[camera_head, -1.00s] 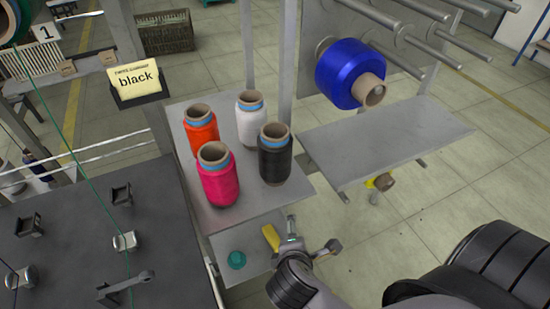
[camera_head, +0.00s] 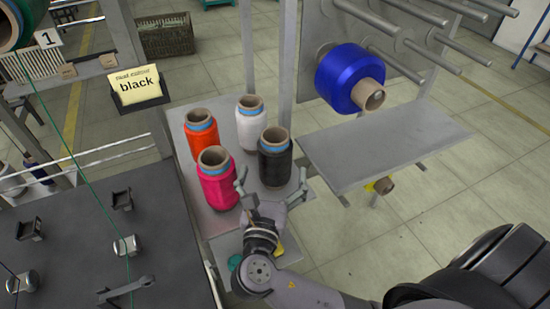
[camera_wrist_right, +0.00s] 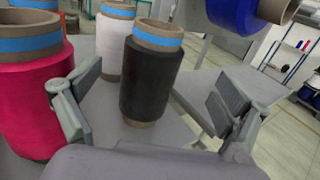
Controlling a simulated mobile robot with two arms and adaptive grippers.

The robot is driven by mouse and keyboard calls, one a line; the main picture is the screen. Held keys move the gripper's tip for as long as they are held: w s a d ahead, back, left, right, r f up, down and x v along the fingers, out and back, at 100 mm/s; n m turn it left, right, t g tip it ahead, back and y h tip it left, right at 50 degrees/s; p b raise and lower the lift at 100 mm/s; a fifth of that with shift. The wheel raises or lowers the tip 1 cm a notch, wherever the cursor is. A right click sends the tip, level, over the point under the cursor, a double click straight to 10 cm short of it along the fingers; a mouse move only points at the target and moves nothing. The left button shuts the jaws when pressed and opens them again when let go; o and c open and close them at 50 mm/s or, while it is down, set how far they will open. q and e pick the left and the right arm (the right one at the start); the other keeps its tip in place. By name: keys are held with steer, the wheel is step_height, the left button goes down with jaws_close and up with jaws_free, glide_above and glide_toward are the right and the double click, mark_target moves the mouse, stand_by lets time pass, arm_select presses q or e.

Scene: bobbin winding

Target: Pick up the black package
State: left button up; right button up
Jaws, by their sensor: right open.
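The black package (camera_head: 274,160) is a black thread spool on a brown cone with a blue band. It stands upright on a grey shelf (camera_head: 222,222), at the right front of several spools. My right gripper (camera_head: 271,183) is open just in front of it, fingers spread to either side. In the right wrist view the black package (camera_wrist_right: 150,75) stands ahead between the open fingers (camera_wrist_right: 160,105), with gaps on both sides and no contact visible. My left gripper is not in view.
A pink spool (camera_head: 218,182) stands close to the gripper's left finger. An orange spool (camera_head: 202,132) and a white spool (camera_head: 250,123) stand behind. A blue spool (camera_head: 340,75) hangs on a peg above an empty grey shelf (camera_head: 390,145). A card reading "black" (camera_head: 137,87) is at left.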

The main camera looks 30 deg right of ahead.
mark_target(276, 159)
steer(key=x, duration=0.9)
steer(key=shift+w+a+f+p, duration=0.25)
steer(key=shift+a+p, duration=0.05)
steer(key=shift+p, duration=0.05)
steer(key=shift+s, duration=0.1)
steer(key=c, duration=1.6)
steer(key=shift+o, duration=0.2)
steer(key=shift+r, duration=0.1)
